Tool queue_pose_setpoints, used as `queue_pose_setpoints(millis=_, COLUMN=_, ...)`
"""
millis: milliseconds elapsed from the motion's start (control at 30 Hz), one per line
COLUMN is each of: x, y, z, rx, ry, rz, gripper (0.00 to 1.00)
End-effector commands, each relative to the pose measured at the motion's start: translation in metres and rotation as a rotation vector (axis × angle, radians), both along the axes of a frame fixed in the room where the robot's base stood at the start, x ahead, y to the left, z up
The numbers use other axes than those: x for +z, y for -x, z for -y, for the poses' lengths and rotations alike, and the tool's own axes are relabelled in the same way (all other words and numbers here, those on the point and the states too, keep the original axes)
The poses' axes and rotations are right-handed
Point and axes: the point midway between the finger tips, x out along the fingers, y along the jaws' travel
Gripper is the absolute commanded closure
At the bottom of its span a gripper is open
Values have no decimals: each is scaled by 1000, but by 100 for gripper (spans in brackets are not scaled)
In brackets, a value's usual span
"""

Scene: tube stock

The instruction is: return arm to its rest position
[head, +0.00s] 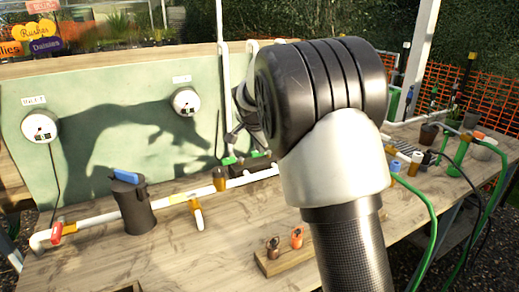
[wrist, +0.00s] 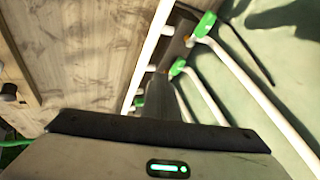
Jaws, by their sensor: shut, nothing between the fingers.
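My gripper (wrist: 158,100) shows in the wrist view as a dark, narrow pair of fingers, shut and empty, beyond the grey housing with a green light. It points down toward the bench, near a dark block with green-clipped white pipes (wrist: 205,25). In the head view my black-and-white arm fills the centre and right of centre. Its far end is mostly hidden behind the big black joint, above the back of the bench. My gripper's fingertips are hard to make out there.
The wooden bench (head: 90,258) carries a white pipe run (head: 97,220), a dark canister with a blue handle (head: 131,202) and a small wooden block with fittings (head: 272,262). A green panel with two gauges (head: 40,126) stands behind. Green hoses (head: 428,205) and several fittings crowd the right side.

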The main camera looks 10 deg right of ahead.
Motion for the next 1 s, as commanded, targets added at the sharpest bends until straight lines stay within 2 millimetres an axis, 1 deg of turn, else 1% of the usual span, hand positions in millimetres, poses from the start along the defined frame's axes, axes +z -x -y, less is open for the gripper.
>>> queue_pose_setpoints(millis=67, x=8, y=8, z=2, rx=9, ry=2, rz=-3, gripper=100)
queue_pose_setpoints(millis=167, x=25, y=33, z=11, rx=49, ry=15, rz=-21, gripper=100)
queue_pose_setpoints(millis=267, x=49, y=78, z=21, rx=134, ry=40, rz=-52, gripper=100)
queue_pose_setpoints(millis=300, x=58, y=100, z=25, rx=180, ry=56, rz=-67, gripper=100)
queue_pose_setpoints(millis=367, x=69, y=136, z=29, rx=253, ry=80, rz=-88, gripper=100)
queue_pose_setpoints(millis=400, x=74, y=160, z=31, rx=303, ry=98, rz=-102, gripper=100)
queue_pose_setpoints(millis=467, x=80, y=196, z=33, rx=383, ry=128, rz=-119, gripper=100)
queue_pose_setpoints(millis=500, x=82, y=220, z=34, rx=435, ry=149, rz=-128, gripper=100)
queue_pose_setpoints(millis=567, x=82, y=255, z=34, rx=513, ry=182, rz=-142, gripper=100)
queue_pose_setpoints(millis=600, x=82, y=275, z=33, rx=561, ry=205, rz=-149, gripper=100)
queue_pose_setpoints(millis=700, x=75, y=318, z=32, rx=665, ry=254, rz=-165, gripper=100)
queue_pose_setpoints(millis=800, x=68, y=352, z=30, rx=749, ry=297, rz=-177, gripper=100)
queue_pose_setpoints(millis=1000, x=47, y=406, z=27, rx=887, ry=376, rz=-196, gripper=100)
